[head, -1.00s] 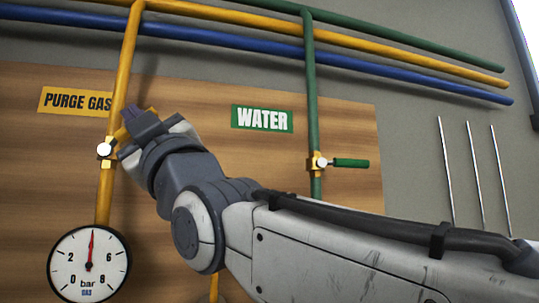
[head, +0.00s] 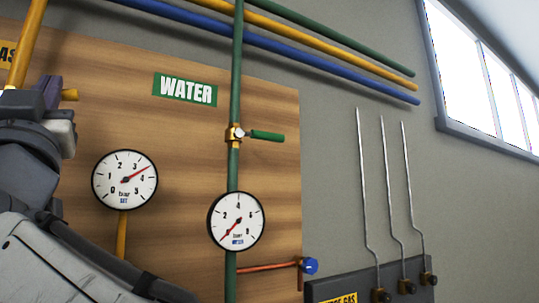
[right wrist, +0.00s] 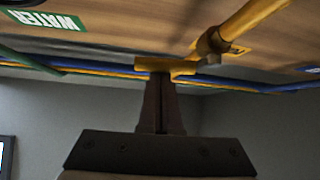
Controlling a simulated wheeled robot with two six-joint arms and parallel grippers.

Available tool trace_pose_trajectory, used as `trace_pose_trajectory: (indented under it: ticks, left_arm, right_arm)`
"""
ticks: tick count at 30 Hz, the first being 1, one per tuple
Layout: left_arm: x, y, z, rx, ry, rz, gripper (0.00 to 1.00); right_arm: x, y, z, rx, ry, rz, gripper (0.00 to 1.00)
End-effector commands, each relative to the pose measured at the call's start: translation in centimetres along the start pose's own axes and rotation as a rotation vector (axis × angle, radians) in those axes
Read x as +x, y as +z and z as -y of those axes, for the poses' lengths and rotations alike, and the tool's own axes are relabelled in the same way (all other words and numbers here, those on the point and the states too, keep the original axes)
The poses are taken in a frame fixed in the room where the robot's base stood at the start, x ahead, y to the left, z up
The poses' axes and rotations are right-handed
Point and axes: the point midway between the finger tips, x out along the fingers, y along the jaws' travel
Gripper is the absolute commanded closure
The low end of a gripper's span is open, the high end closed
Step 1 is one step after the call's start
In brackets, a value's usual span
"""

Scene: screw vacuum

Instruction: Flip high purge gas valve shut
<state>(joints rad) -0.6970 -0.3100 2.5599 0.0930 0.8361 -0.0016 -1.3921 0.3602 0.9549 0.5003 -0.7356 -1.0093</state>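The yellow purge gas pipe (head: 27,40) runs down at the left edge of the head view, beside the cut-off yellow label (head: 7,55). My right gripper (head: 52,95) is in front of its valve and hides most of it. The end of the yellow handle (head: 70,95) shows to the right of the fingers. In the right wrist view the valve body (right wrist: 211,43) sits on the pipe, and the handle (right wrist: 182,66) crosses the fingertips sideways. The fingers (right wrist: 162,85) look shut together, at or against the handle. Exact contact is unclear. My left gripper is out of view.
The green water valve handle (head: 266,136) sticks out right from the water pipe (head: 236,80). Below are a gas gauge (head: 125,179) and a water gauge (head: 236,221). A blue knob (head: 310,266) and thin metal tubes (head: 363,180) are further right.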

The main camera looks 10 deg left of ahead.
Motion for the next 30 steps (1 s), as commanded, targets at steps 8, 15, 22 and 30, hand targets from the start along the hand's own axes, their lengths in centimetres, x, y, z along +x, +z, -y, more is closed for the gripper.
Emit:
trace_pose_trajectory:
  ticks: [8, 15, 22, 30]
  left_arm:
    - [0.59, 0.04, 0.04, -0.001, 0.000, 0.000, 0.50]
    - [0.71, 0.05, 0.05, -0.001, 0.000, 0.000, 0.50]
    - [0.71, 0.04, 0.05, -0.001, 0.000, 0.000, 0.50]
    - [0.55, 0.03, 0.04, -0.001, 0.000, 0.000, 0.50]
  right_arm:
    - [-0.67, 0.72, 0.06, 0.025, 0.029, 0.003, 1.00]
    - [-0.82, 0.85, 0.08, 0.025, 0.028, 0.003, 1.00]
    - [-0.82, 0.84, 0.08, 0.024, 0.027, 0.003, 1.00]
    - [-0.70, 0.71, 0.06, 0.024, 0.027, 0.002, 1.00]
